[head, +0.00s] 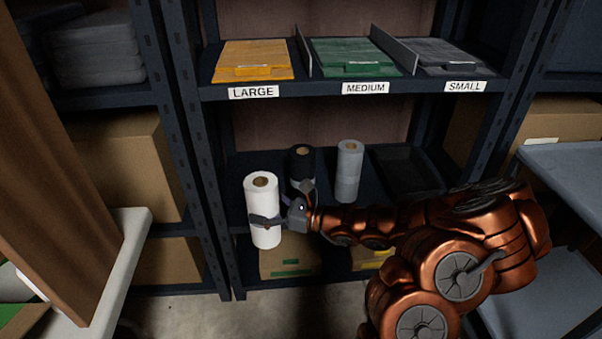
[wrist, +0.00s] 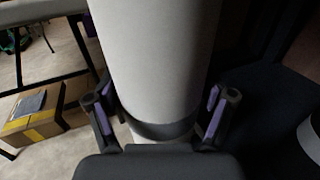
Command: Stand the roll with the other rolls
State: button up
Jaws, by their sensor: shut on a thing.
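A white roll (head: 262,195) stands upright in my gripper (head: 268,222) at the front left of the lower shelf in the head view. The gripper's fingers close around its lower half. In the wrist view the white roll (wrist: 155,60) fills the middle, between the two purple-padded fingers (wrist: 160,118). A black roll (head: 301,165) and a grey roll (head: 349,170) stand upright on the lower shelf, to the right of and behind the white roll.
A dark tray (head: 408,172) lies on the lower shelf at right. Upper shelf holds yellow (head: 252,60), green (head: 355,55) and grey (head: 440,55) stacks, labelled LARGE, MEDIUM and SMALL. A shelf post (head: 190,130) is close at left. Boxes (head: 290,262) sit below.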

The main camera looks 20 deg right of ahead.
jog(key=w+f+b, duration=0.2)
jog(key=w, duration=0.5)
jog(key=w+d+f+b, duration=0.1)
jog(key=w+f+b, duration=0.1)
jog(key=w, duration=0.6)
jog(key=shift+w+d+f+b, duration=0.2)
jog(key=shift+d+f+b, duration=0.1)
jog(key=shift+f+b, duration=0.1)
jog(key=o, duration=1.2)
jog(key=shift+f, duration=0.15)
